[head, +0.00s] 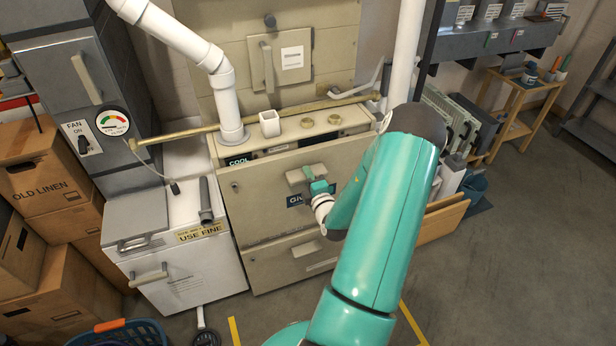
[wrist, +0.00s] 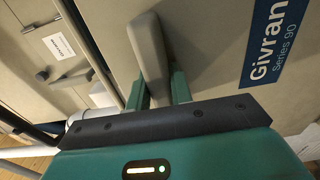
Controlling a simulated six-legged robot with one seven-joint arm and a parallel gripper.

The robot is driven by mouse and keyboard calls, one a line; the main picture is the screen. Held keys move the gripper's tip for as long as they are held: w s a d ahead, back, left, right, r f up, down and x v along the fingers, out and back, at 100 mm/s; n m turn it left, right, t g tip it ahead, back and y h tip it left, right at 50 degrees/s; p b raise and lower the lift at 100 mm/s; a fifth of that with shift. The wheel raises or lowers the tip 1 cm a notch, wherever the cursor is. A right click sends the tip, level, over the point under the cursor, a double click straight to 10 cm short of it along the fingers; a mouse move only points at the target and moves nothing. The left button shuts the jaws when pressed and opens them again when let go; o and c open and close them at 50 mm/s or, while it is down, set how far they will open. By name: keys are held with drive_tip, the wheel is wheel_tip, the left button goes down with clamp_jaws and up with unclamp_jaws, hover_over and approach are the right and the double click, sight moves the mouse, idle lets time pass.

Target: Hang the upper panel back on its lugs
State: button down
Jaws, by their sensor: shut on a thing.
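The upper panel (head: 255,190) is a beige sheet with a bar handle and a blue Givran label, on the front of the furnace cabinet. It fills most of the wrist view (wrist: 215,40). My gripper (head: 316,188) is shut on the panel's handle (wrist: 148,50), with a green finger on each side of it in the wrist view (wrist: 162,92). The panel's top edge lies below a strip with a COOL label (head: 238,160). I cannot make out the lugs or tell whether the panel sits on them. My arm hides the panel's right part.
The lower panel (head: 275,265) is below the upper one. A white cup (head: 269,123) and brass rings (head: 307,122) stand on the ledge above. A white bin (head: 190,270) stands left, a blue basket (head: 120,335) at front left. Open floor (head: 510,270) lies right.

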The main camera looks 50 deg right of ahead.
drive_tip(key=shift+f, duration=0.95)
drive_tip(key=c, duration=1.2)
unclamp_jaws()
drive_tip(key=shift+o, duration=0.2)
drive_tip(key=v, duration=0.8)
